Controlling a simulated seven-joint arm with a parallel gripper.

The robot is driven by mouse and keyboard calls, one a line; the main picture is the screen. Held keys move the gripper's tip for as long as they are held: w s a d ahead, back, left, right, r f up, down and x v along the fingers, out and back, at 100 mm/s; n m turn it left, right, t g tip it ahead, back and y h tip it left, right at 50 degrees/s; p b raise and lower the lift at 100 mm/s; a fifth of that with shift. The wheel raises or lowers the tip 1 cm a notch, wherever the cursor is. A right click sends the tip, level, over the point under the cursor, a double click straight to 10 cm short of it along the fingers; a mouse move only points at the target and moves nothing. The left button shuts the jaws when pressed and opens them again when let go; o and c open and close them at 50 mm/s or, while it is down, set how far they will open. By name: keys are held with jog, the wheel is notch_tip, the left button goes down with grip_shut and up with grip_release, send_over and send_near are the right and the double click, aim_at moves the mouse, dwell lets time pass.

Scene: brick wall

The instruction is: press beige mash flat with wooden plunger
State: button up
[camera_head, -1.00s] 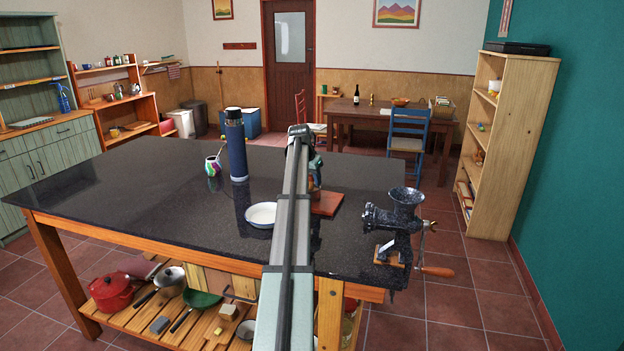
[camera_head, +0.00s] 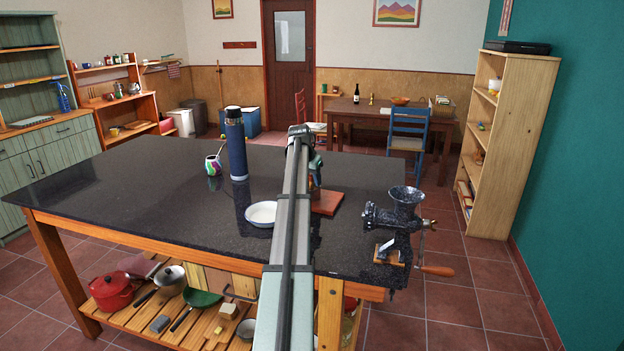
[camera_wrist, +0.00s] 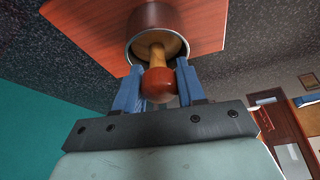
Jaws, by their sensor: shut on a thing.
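In the wrist view my gripper (camera_wrist: 160,70) has its blue fingers closed on the wooden plunger (camera_wrist: 158,84), around its tan neck just by the red-brown knob. The plunger's far end reaches into a round brown vessel (camera_wrist: 150,16) with a pale metal rim, on a reddish wooden board (camera_wrist: 85,25). The beige mash cannot be made out; the vessel, plunger and fingers cover that spot. In the head view my arm hides most of the gripper and plunger, and the board (camera_head: 329,203) shows to its right.
On the dark worktop (camera_head: 130,200) stand a white dish (camera_head: 262,214), a tall blue flask (camera_head: 237,150) and a colourful cup (camera_head: 213,166) left of my arm. A black grinder (camera_head: 402,225) is clamped at the right edge. The left part of the worktop is clear.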

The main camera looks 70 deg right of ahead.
jog(key=shift+r, duration=2.05)
dwell(0.5)
jog(key=shift+r, duration=1.45)
